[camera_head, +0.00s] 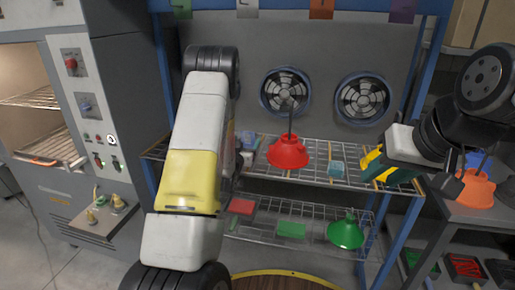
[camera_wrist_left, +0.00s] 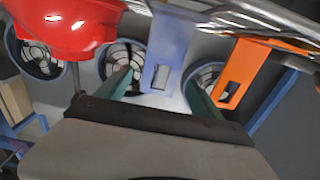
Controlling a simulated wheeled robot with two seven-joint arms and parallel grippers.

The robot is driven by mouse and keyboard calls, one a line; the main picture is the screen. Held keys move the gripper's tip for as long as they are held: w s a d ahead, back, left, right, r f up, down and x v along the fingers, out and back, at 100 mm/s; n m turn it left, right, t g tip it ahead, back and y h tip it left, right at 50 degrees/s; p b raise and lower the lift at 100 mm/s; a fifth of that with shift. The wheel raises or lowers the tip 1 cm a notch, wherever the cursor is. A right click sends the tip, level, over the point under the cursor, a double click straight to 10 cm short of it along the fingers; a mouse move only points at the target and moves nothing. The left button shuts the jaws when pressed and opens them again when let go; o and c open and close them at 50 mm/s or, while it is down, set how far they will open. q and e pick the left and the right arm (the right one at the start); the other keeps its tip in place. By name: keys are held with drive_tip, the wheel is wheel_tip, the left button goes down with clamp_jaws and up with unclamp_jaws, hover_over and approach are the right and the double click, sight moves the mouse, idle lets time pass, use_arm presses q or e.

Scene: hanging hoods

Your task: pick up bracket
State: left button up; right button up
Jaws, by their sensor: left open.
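In the left wrist view a lilac-grey slotted bracket (camera_wrist_left: 168,45) and an orange slotted bracket (camera_wrist_left: 246,70) stand side by side near bright metal rails. My left gripper (camera_wrist_left: 162,88) is open, its teal fingers apart. The lilac-grey bracket shows between them, with no visible grip. I cannot tell how far ahead it is. In the head view my left arm hides my left gripper.
A green hood (camera_head: 346,233) is on the lower shelf. Blue posts (camera_head: 401,220) frame the rack. An orange hood (camera_head: 474,190) is on the right table.

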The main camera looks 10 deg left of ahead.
use_arm(q)
drive_tip(key=w, duration=0.6)
drive_tip(key=shift+w+d, duration=0.1)
drive_tip(key=shift+r, duration=0.1)
clamp_jaws()
